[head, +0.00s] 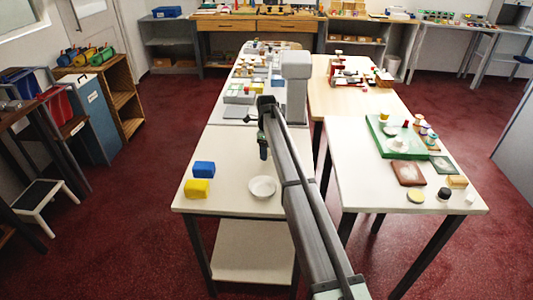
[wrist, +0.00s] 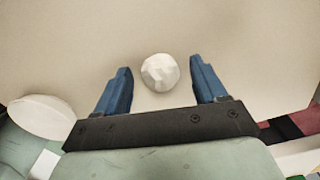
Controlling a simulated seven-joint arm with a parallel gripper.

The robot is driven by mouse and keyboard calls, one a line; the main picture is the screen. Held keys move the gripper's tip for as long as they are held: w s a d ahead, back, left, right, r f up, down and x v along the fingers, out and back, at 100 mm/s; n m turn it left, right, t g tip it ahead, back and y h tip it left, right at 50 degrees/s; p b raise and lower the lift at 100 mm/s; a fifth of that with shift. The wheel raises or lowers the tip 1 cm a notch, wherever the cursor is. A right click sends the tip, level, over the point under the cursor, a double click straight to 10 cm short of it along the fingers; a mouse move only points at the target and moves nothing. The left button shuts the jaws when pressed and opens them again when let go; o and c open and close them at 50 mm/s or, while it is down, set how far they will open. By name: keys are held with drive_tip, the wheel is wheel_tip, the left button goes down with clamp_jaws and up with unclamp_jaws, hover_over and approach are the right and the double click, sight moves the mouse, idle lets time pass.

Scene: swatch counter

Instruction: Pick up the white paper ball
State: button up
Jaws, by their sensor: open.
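The white paper ball (wrist: 160,72) is a faceted, roundish lump on a pale surface in the wrist view. My gripper (wrist: 160,66) is open, with one blue finger on each side of the ball in the picture. Gaps show between the ball and both fingers. I cannot tell how far the fingertips are above the surface. In the head view my gripper (head: 263,150) hangs over the near left table (head: 225,202). I cannot make out the ball there.
A white bowl (head: 262,187) stands on the same table; a white round thing (wrist: 42,116) shows at left in the wrist view. A blue block (head: 204,169) and a yellow block (head: 197,188) lie left of the bowl. A green tray (head: 375,132) is on the right table.

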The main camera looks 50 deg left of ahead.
drive_tip(key=shift+c, duration=0.4)
drive_tip(key=c, duration=1)
drive_tip(key=shift+c, duration=0.3)
